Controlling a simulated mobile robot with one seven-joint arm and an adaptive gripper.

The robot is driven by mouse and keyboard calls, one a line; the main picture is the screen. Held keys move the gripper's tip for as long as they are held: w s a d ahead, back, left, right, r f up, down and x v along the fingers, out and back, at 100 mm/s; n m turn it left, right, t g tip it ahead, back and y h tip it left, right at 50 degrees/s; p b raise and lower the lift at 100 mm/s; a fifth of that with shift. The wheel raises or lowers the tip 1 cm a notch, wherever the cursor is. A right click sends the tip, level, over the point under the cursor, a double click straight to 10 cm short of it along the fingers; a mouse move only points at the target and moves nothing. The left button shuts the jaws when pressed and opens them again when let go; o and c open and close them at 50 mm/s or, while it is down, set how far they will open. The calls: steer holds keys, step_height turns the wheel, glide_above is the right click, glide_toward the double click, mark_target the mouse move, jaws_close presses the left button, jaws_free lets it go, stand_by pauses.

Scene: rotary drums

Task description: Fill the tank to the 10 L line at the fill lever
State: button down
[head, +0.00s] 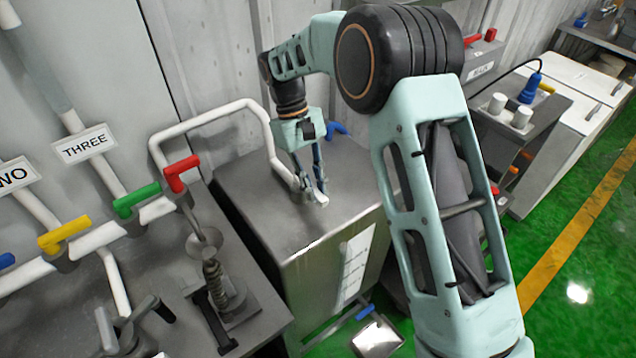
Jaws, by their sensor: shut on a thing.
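The tank (250,200) is a grey steel box in the middle of the head view. A white pipe (238,106) comes over from the left and ends on its top. My gripper (320,200) points down at that pipe end and is shut on what looks like the fill lever there. My fingers hide most of the lever, so its angle cannot be told. A white gauge strip (357,262) is on the tank's front face, too small and slanted to read, and the water level cannot be told. A blue handle (366,312) is low at the front.
Red (182,172), green (135,200) and yellow (62,234) levers stand on pipes at the left, by a sign reading THREE (84,146). Another blue lever (338,129) is behind my gripper. A bench (525,130) stands at the right. The green floor is clear.

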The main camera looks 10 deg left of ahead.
steer(key=shift+a+m, duration=0.15)
steer(key=shift+m, duration=0.15)
steer(key=c, duration=1.8)
jaws_free()
steer(key=shift+s, duration=0.1)
steer(key=shift+c, duration=0.2)
steer(key=v, duration=1.2)
steer(key=shift+d+r, duration=0.1)
steer(key=shift+d, duration=0.15)
